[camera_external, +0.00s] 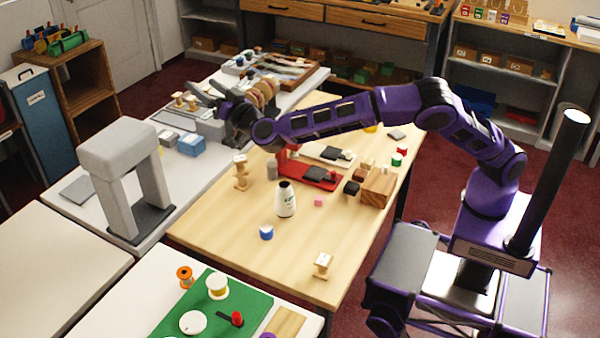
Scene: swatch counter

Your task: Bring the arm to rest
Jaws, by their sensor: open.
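My purple arm reaches left from its base on the right, across the wooden table (215,235). My gripper (203,95) is at the arm's far left end, raised above the back left edge of the table, near the grey equipment on the white counter. Its fingers point left and look apart, with nothing seen between them. The dark wrist hides part of what lies behind it.
A grey arch-shaped machine (118,150) stands on the left counter. The table's front left is mostly clear.

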